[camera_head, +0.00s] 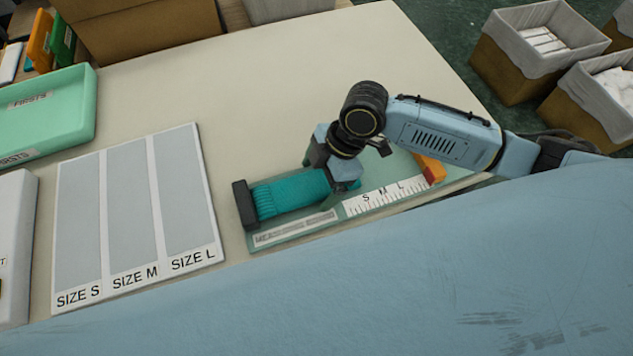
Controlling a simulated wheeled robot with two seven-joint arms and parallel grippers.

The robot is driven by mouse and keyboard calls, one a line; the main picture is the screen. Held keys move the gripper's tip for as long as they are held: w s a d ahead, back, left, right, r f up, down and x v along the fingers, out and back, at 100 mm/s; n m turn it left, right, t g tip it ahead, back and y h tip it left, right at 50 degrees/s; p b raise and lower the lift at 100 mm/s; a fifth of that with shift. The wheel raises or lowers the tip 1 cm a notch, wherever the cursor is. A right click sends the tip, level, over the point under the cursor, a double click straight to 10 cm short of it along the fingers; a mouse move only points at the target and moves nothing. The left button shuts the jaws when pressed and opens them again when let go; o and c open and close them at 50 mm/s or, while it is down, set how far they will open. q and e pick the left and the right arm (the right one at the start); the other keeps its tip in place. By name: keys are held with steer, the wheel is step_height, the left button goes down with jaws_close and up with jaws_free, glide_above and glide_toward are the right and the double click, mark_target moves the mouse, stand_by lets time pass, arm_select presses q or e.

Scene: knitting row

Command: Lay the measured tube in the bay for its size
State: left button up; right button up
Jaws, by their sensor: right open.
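A teal knitted tube (290,195) lies flat on the green measuring board (293,231). Its left end is by a dark end block (244,205). Its right end is partly hidden by my right gripper (337,178), which is open over that end; I cannot tell whether it touches the tube. The board's white scale (385,197), marked S, M and L, runs along the front right. The bay mat (103,213) to the left has three empty grey bays: SIZE S (78,220), SIZE M (130,205) and SIZE L (183,195). My left gripper is out of view.
A green FIRSTS tray (75,118) stands at the far left, with a white box (14,245) in front of it. An orange block (430,167) sits at the board's right. The cream table (270,85) is clear behind the board. Lined boxes (540,45) stand on the floor at right.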

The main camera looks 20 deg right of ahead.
steer(key=c, duration=1.1)
